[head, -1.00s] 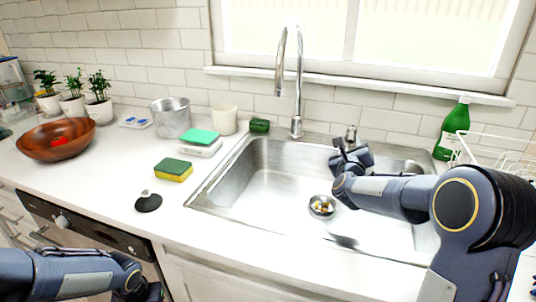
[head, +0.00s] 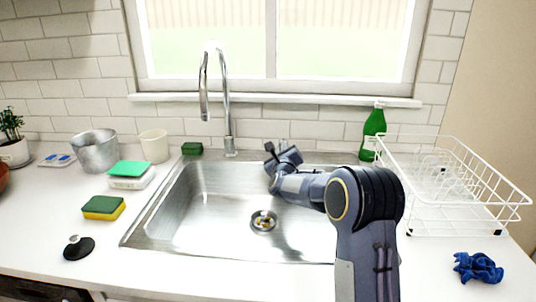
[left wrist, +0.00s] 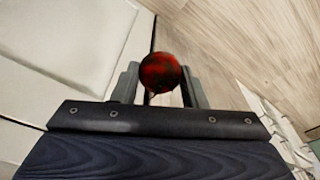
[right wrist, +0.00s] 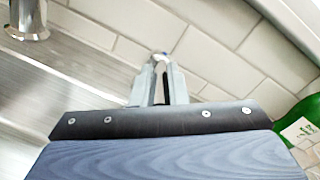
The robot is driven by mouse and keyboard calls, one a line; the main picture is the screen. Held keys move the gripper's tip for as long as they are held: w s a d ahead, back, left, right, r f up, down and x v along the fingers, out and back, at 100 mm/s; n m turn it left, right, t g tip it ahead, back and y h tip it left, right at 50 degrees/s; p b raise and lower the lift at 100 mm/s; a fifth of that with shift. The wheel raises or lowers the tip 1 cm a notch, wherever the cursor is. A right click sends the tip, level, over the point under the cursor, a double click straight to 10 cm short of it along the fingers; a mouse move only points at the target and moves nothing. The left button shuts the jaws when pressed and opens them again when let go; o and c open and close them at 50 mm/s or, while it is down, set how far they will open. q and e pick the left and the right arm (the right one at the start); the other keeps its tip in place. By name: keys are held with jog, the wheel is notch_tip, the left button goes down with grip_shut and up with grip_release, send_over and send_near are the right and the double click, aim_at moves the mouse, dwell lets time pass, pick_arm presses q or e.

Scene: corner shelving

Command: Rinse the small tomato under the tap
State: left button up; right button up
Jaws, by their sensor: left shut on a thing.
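The small red tomato (left wrist: 160,73), with dark patches, is between the fingers of my left gripper (left wrist: 160,88), which is shut on it. The left gripper is not in the head view. The tall curved chrome tap (head: 226,110) stands behind the steel sink (head: 215,225); no water shows from its spout. My right gripper (head: 271,155) is over the back of the sink, right of the tap. In the right wrist view, a small shiny piece (right wrist: 160,60), seemingly the tap's handle, shows at the fingertips. Whether they grip it is unclear.
A green and yellow sponge (head: 103,208), a dark stopper (head: 78,247), a metal pot (head: 95,151) and a white cup (head: 154,146) stand left of the sink. A white dish rack (head: 450,225), green bottle (head: 373,132) and blue cloth (head: 478,268) are at the right.

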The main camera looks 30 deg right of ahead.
grip_shut()
pick_arm(q)
jog(key=shift+f, duration=0.1)
notch_tip(320, 180, down, 12)
jog(key=b, duration=1.1)
jog(key=shift+r+b, duration=0.2)
jog(key=shift+b, duration=0.2)
pick_arm(e)
jog(key=n+y, duration=0.1)
jog(key=d+n+t+y, duration=0.1)
jog(key=y, duration=0.1)
jog(key=shift+s+d+t, duration=0.15)
jog(key=shift+s+t, duration=0.15)
jog(key=o, duration=0.6)
grip_release()
jog(key=shift+o, duration=0.2)
jog(key=shift+s, duration=0.1)
